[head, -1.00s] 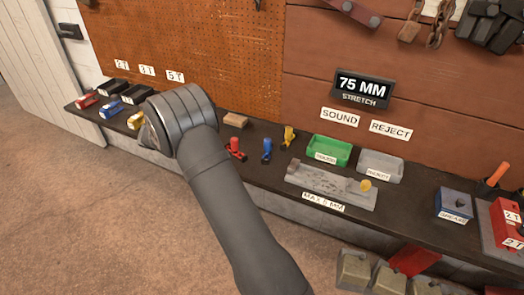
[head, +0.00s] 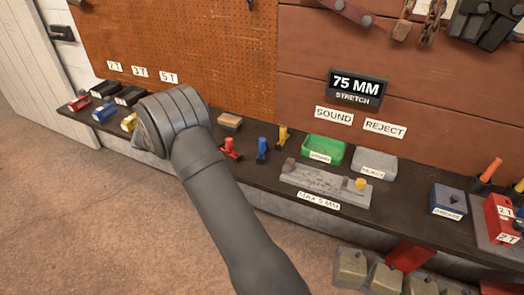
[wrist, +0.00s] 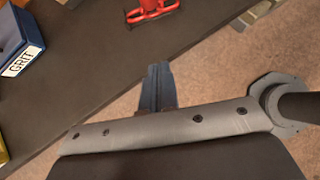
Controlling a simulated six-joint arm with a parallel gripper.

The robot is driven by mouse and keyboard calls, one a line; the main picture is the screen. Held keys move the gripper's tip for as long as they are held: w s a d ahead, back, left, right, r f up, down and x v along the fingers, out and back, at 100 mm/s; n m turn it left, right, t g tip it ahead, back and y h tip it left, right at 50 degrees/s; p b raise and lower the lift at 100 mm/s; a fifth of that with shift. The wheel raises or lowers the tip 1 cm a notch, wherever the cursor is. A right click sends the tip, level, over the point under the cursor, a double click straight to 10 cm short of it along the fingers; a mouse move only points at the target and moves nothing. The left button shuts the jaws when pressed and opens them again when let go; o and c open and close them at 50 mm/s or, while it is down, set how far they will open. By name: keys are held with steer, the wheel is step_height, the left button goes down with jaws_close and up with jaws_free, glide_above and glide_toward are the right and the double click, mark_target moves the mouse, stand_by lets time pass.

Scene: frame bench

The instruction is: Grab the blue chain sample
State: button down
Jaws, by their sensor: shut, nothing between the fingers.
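Two small blue items show in the head view, and I cannot tell which is the chain sample. One blue piece (head: 103,112) lies at the bench's left end, between a red piece (head: 79,103) and a yellow piece (head: 129,122). The other blue piece (head: 262,150) stands mid-bench, between a red one (head: 230,149) and a yellow one (head: 283,136). My gripper (wrist: 157,88) is shut and empty in the wrist view, near the bench edge. A red looped piece (wrist: 152,10) lies ahead of its fingertips. In the head view my arm hides the fingers.
The wrist view shows a blue GRIT box (wrist: 20,38) at left. Mid-bench are a green tray (head: 323,150), a grey tray (head: 374,162) and a grey gauge plate (head: 325,187). A blue GREASE box (head: 447,201) stands right. Weights (head: 350,265) sit below the bench.

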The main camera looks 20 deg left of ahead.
steer(key=c, duration=1)
jaws_free()
steer(key=shift+o, duration=0.2)
steer(key=m+g+y, duration=0.4)
steer(key=m+y, duration=0.1)
steer(key=m, duration=2.3)
glide_toward(263, 145)
steer(key=x, duration=0.8)
steer(key=w+x, duration=0.1)
steer(key=x, duration=0.3)
steer(key=shift+w+a+f, duration=0.1)
steer(key=shift+w+a, duration=0.05)
steer(key=shift+a, duration=0.25)
